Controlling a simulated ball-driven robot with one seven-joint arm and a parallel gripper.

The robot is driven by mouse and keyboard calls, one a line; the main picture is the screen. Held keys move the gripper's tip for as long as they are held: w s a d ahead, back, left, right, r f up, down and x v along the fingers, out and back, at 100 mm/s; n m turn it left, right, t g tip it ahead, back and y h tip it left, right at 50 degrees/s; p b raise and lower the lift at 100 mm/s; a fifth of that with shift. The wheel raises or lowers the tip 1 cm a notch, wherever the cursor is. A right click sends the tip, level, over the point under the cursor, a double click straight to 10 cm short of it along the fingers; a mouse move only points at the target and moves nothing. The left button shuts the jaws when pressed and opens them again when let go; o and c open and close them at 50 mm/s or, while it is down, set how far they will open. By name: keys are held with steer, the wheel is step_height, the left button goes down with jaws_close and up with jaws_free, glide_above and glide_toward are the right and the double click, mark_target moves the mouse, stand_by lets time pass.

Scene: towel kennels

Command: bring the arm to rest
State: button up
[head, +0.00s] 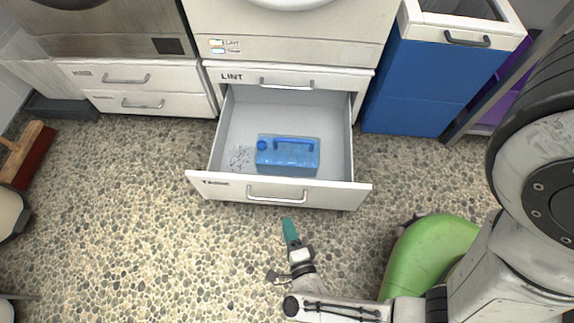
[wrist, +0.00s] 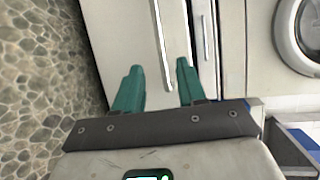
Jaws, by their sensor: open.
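My gripper (head: 289,230) hangs over the pebbled floor just in front of the open drawer in the head view. In the wrist view its two green fingers (wrist: 159,82) stand apart with nothing between them. My arm reaches in from the lower right. The drawer (head: 212,186) is pulled out under the "LINT" drawer, and a translucent blue jug (head: 287,163) with a blue cap and handle lies inside it. The gripper does not visibly touch the drawer front. In the wrist view a pale drawer or cabinet front (wrist: 125,38) with a long handle lies beyond the fingers.
A shut "LINT" drawer (head: 330,80) sits above the open one. Two shut drawers (head: 150,88) are at left, and a blue cabinet (head: 420,88) at right. A green rounded object (head: 432,250) is beside my arm. A broom (head: 25,155) is at far left.

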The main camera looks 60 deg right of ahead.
stand_by(0.3)
steer(key=w+a+r+n+t+y, duration=0.1)
steer(key=w+a+r+n+y, duration=0.3)
steer(key=w+n+y, duration=0.5)
steer(key=w+a+r+n+y, duration=0.4)
steer(key=w+r+n+y, duration=0.15)
steer(key=n, duration=0.45)
steer(key=s+d+r+n+g+h, duration=0.2)
steer(key=s+d+r+n+g, duration=0.25)
steer(key=s+d, duration=0.3)
steer(key=s+d+r+n+g+h, duration=0.1)
steer(key=s+d+r+n+g, duration=0.3)
steer(key=s+d+n+g, duration=0.25)
step_height(320, 180, up, 34)
steer(key=s+m+p, duration=0.1)
steer(key=m+p, duration=0.1)
steer(key=p, duration=3.2)
steer(key=shift+a+f, duration=0.15)
